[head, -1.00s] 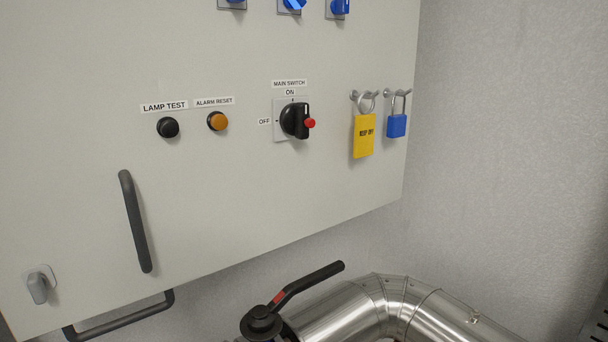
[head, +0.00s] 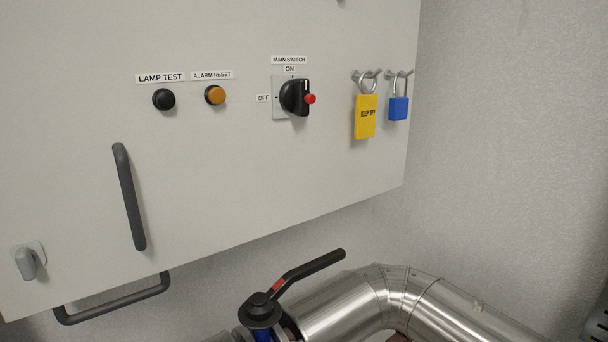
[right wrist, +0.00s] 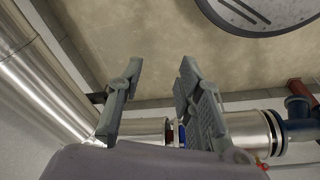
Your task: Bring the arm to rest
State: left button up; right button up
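My right gripper (right wrist: 158,85) shows in the right wrist view with its two grey fingers spread apart. Nothing is between the fingers. Neither gripper shows in the head view. The head view shows a pale control cabinet (head: 230,170) with a black main switch (head: 295,97) whose red part points right. A yellow tag (head: 366,117) and a blue padlock (head: 398,108) hang on hooks at the cabinet's right side.
A black-handled valve (head: 262,308) and a shiny metal-clad pipe (head: 350,305) lie below the cabinet. Metal pipes also show in the right wrist view (right wrist: 40,75), left of and behind the fingers. A black handle (head: 129,197) stands out from the cabinet.

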jog(key=s+d+f+g+b, duration=0.1)
jog(key=s+d+f+b, duration=0.1)
jog(key=s+f, duration=1.3)
jog(key=shift+s+d+f, duration=0.35)
jog(key=shift+d+f, duration=0.1)
jog(key=shift+f, duration=0.45)
